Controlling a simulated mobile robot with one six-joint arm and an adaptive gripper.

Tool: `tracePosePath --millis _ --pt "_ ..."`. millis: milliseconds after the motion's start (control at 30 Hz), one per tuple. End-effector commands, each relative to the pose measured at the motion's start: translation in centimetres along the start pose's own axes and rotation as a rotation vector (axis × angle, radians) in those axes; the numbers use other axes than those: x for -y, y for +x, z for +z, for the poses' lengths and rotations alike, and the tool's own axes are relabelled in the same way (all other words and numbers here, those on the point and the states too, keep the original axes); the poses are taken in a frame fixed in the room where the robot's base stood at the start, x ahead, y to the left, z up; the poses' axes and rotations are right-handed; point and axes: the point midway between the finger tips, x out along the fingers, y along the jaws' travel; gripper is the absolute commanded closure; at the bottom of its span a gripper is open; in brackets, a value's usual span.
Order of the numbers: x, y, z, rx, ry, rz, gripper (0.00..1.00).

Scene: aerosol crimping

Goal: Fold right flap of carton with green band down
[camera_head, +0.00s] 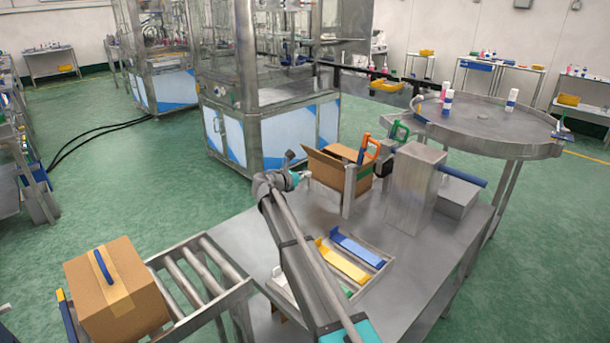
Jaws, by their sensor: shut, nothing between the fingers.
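An open brown carton (357,184) stands on the steel table, held in a metal frame. A small patch of green band shows on its side. One flap slopes out at its left, and another edge stands up at its back. Its right side is partly hidden by the metal post and an orange handle (372,146), so I cannot tell how the right flap lies. My gripper (304,175) is shut and empty, beside the carton's left side. It is small here, and I cannot tell whether it touches the flap.
A steel box (414,188) stands close to the carton's right. A tray (372,282) with blue and yellow bars lies in front. A round table (490,130) stands behind right.

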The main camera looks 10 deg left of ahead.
Motion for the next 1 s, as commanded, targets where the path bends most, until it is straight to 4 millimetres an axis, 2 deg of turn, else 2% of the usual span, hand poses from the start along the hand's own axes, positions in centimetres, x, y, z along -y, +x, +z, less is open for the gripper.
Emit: tracePosePath --millis 533,600,700,1000 --pt "0.0 8.4 -0.1 -0.001 0.001 -0.003 1.00" --pt "0.0 8.8 1.1 -0.001 0.001 -0.002 1.00" --pt "0.1 9.7 1.9 -0.001 0.001 -0.003 1.00" --pt "0.1 10.9 2.8 -0.001 0.001 -0.002 1.00"
